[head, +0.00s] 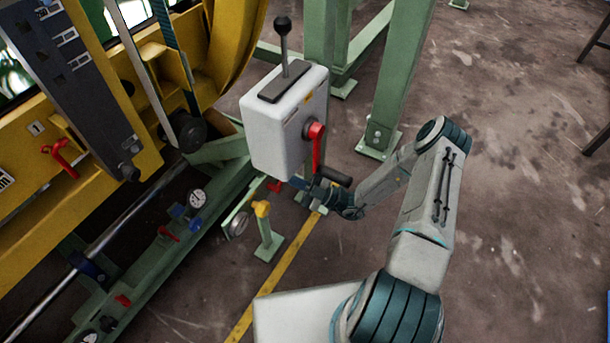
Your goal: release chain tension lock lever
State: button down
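A light grey control box (265,130) stands on the machine. A red lever (317,148) on its right side hangs downward and ends in a black grip (334,175). A second lever with a black ball knob (283,27) stands upright on top of the box. No readable label shows which one is the chain tension lock lever. My gripper (301,184) is at the box's lower right corner, beside the lower end of the red lever. Its fingers are small and partly hidden, so I cannot tell whether they are open or touch the lever.
The yellow machine frame (80,205) at left carries a red handle (62,157). A green rail with a pressure gauge (197,198) runs below it. A green post with a yellow top (261,209) stands below the box.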

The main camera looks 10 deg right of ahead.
jog(key=shift+f, duration=0.15)
jog(key=b+v, duration=0.3)
jog(key=v, duration=0.7)
jog(key=shift+f, duration=0.1)
